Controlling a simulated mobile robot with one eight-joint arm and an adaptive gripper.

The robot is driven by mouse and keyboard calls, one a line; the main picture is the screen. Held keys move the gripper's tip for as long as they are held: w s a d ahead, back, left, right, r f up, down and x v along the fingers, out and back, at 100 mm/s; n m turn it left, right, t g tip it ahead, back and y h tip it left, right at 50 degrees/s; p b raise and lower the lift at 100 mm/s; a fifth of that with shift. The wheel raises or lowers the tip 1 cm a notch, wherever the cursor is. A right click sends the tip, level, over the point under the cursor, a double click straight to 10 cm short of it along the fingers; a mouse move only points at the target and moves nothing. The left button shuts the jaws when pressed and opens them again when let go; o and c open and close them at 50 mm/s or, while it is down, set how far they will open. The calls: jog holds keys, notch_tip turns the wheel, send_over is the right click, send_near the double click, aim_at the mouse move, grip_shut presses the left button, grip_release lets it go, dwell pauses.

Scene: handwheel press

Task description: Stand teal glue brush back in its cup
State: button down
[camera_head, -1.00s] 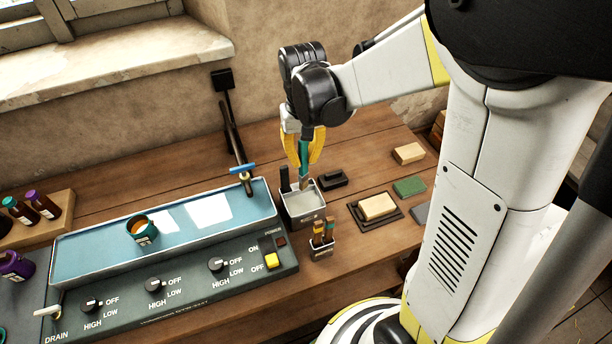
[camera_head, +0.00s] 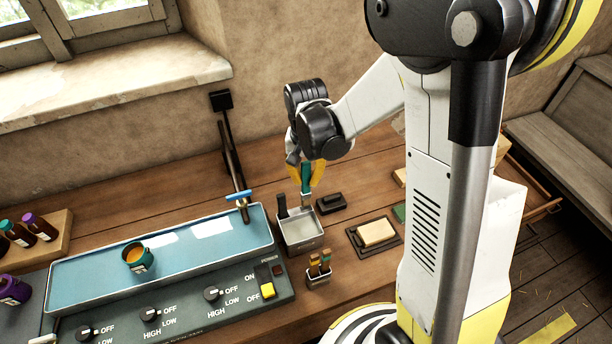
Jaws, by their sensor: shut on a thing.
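My gripper (camera_head: 305,184) is shut on the teal glue brush (camera_head: 306,177), which hangs about upright with its bristles down. The brush's lower end shows at the back edge of a square grey metal tray (camera_head: 302,248); I cannot tell whether it touches the tray. A small grey cup (camera_head: 318,281) with brown- and green-handled brushes stands in front of the tray. A teal pot (camera_head: 139,258) with orange contents stands in the blue water bath at the left. Which of these is the brush's own cup is not clear.
The blue water bath (camera_head: 75,275) with its knob panel fills the left. A dark upright piece (camera_head: 282,206) stands at the tray's left. A black block (camera_head: 331,203) and a yellow block on a dark tray (camera_head: 376,233) lie to the right. Bottles (camera_head: 38,226) stand far left.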

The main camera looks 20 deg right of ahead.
aim_at(306, 198)
jog(key=shift+f+b, duration=3.8)
jog(key=shift+f, duration=0.65)
jog(key=c, duration=1.4)
grip_release()
jog(key=shift+o, duration=0.2)
jog(key=shift+r, duration=0.1)
